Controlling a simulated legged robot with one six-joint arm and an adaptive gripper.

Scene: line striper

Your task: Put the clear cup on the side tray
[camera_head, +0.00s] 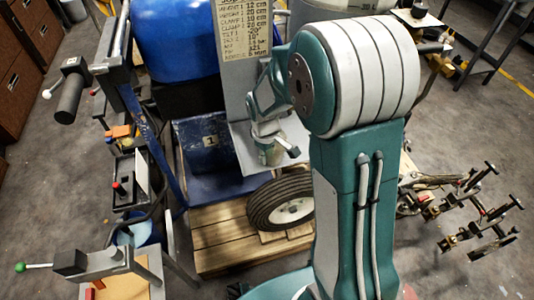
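My gripper (276,138) points down in front of the tall sign plate in the middle of the picture. A small, pale, see-through object that looks like the clear cup (268,157) is right at its fingertips, over a grey metal ledge (242,146). The fingers partly cover the cup, so I cannot tell whether they grip it or only stand around it. A dark shallow tray (128,196) on the left side of the machine may be the side tray; it holds a red-knobbed item and a pale card.
A lever (70,92) and a clamp bar (100,262) stick out at left. Metal clamps (480,225) stand at right.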

